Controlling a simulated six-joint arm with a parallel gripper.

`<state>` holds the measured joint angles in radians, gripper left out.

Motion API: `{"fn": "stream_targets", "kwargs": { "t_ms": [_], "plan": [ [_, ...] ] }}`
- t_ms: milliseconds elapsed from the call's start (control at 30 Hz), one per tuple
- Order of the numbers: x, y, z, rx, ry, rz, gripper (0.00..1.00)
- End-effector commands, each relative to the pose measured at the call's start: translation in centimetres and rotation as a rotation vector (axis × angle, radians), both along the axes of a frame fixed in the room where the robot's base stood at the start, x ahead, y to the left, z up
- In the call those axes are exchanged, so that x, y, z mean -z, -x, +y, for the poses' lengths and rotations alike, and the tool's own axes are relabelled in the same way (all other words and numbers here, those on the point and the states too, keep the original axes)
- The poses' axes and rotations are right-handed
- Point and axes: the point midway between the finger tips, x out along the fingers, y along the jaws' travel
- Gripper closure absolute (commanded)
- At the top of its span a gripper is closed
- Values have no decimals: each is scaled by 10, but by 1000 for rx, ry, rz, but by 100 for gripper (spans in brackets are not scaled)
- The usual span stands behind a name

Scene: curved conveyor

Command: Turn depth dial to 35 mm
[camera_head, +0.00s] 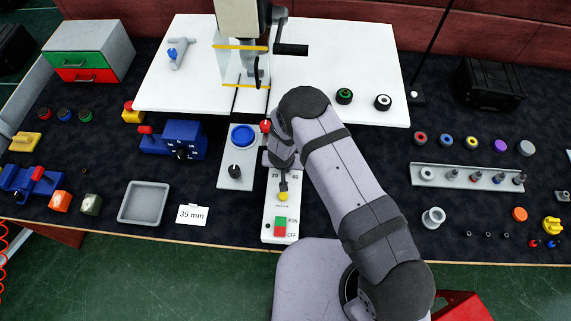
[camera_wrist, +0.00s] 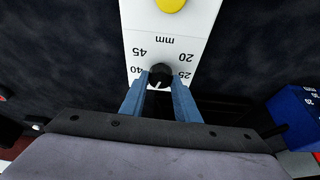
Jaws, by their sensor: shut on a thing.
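The depth dial (camera_wrist: 160,72) is a small black knob on a white panel (camera_wrist: 142,18) marked in mm. In the wrist view the numbers 45 and 40 show on its left, 20 and 25 on its right, all upside down. My gripper (camera_wrist: 161,80) has its blue fingers on both sides of the dial, shut on it. The dial's white mark points toward the bottom of the picture, slightly left, between 40 and 25. The numbers there are hidden by my gripper. In the head view my arm hides the dial; the panel (camera_head: 269,217) shows below it.
A card reading 35 mm (camera_head: 192,215) lies left of the panel, near a grey tray (camera_head: 145,203). The panel carries a yellow button (camera_head: 283,197) and a green and red switch (camera_head: 280,226). A plate with a blue disc (camera_head: 242,137) stands close left. The drill machine stands behind.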

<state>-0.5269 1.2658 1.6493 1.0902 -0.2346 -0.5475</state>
Motion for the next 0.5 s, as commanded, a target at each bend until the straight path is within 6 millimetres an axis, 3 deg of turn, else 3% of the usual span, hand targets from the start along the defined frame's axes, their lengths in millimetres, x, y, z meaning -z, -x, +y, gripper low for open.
{"fn": "stream_targets", "kwargs": {
  "t_ms": [267,300,367,500],
  "plan": [
    [-3,-3,1,0,-2,-7,94],
    [-3,-3,1,1,-2,-7,69],
    [-2,-3,1,0,-2,-6,55],
    [-2,-2,1,0,-2,-3,52]
  ]
}}
